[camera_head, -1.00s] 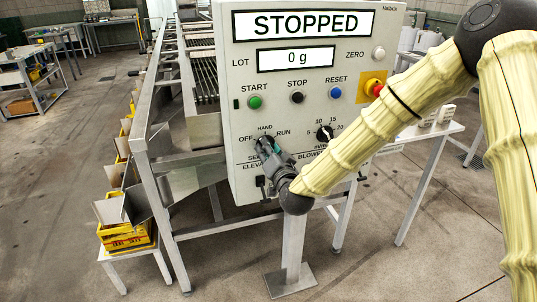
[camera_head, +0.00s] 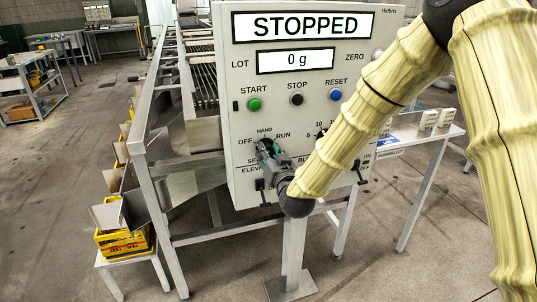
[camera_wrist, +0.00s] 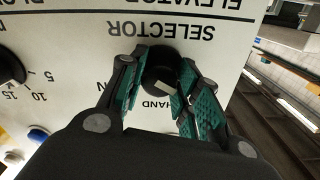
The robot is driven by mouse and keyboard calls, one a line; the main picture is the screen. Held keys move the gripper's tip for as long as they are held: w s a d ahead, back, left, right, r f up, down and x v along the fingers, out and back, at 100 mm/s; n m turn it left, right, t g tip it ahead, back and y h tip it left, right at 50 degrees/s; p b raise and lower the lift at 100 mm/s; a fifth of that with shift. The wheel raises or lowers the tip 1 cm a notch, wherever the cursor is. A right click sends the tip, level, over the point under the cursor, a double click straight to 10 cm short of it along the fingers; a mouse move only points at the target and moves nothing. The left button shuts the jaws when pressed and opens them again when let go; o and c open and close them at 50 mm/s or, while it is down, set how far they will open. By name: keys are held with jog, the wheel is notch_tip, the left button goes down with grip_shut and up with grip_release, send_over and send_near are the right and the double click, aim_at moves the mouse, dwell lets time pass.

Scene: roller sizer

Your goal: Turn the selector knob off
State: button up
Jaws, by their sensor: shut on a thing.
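The selector knob (camera_wrist: 158,62) is a black round knob on the grey control panel, under the labels OFF, HAND and RUN. In the wrist view, which is upside down, its white pointer slants toward the lower right, near HAND. The OFF label is hidden there by a finger. My gripper (camera_head: 266,148) is at the knob in the head view and covers most of it. In the wrist view, my gripper's (camera_wrist: 160,82) green-padded fingers stand on both sides of the knob and are shut on it.
The panel's display (camera_head: 303,25) reads STOPPED. The START (camera_head: 254,104), STOP (camera_head: 296,99) and RESET (camera_head: 335,95) buttons sit above the knob. A speed dial (camera_head: 322,133) is to its right, partly behind my arm. Yellow crates (camera_head: 122,243) stand at lower left.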

jog(key=shift+f, duration=0.2)
jog(key=o, duration=1)
jog(key=shift+r, duration=0.1)
jog(key=shift+s, duration=0.15)
jog(key=v, duration=1.1)
jog(key=shift+s+d, duration=0.2)
jog(key=shift+s, duration=0.15)
